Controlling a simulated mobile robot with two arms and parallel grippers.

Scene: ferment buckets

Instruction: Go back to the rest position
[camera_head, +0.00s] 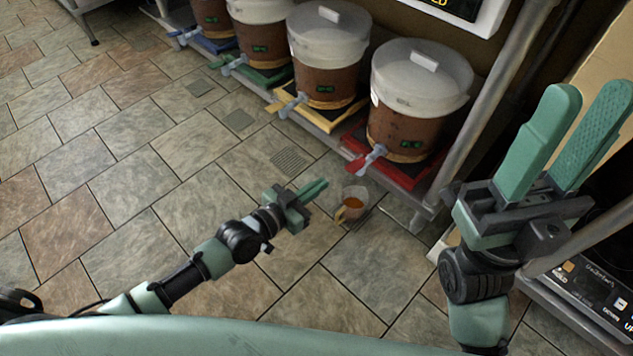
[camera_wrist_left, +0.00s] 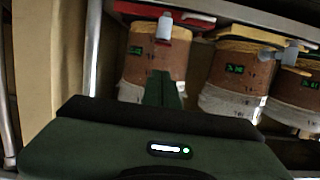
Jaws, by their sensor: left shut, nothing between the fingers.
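My left gripper (camera_head: 314,190) is shut and empty, low over the tiled floor in the head view. Its closed fingers also show in the left wrist view (camera_wrist_left: 163,90), pointing toward the buckets. My right gripper (camera_head: 598,115) is raised at the right of the head view, its two green fingers apart with nothing between them.
Several brown buckets with white lids stand in a row on a low rack, including one on a red mat (camera_head: 419,97) and one on a yellow mat (camera_head: 323,60). Their taps face the floor side. A metal post (camera_head: 480,115) stands near my right gripper. Open floor (camera_head: 120,180) lies left.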

